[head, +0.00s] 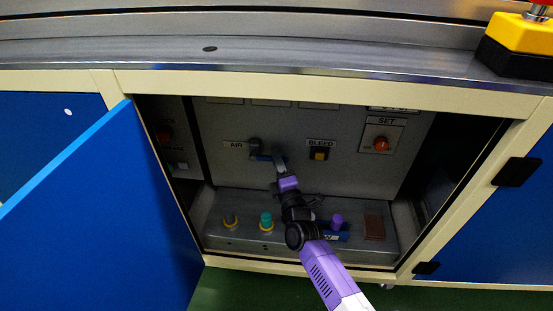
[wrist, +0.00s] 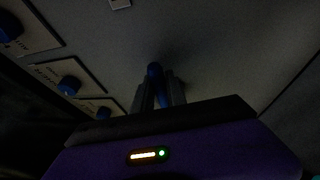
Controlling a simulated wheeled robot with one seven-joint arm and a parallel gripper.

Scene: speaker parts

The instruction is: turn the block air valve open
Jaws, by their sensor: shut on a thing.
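The air valve (head: 254,146) is on the grey panel inside the open cabinet, just right of the AIR label (head: 236,145). Its blue handle (head: 262,158) points right and slightly down in the head view. My gripper (head: 280,165) reaches into the cabinet from below and is shut on the handle's right end. In the wrist view, the blue handle (wrist: 155,70) shows between the two dark fingers (wrist: 164,92). The fingers and dim light hide part of the handle.
A BLEED knob (head: 320,153) and an orange SET knob (head: 381,144) are to the right on the panel. Several parts, including a teal-topped one (head: 266,221), stand on the ledge below. The open blue door (head: 100,215) bounds the left side.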

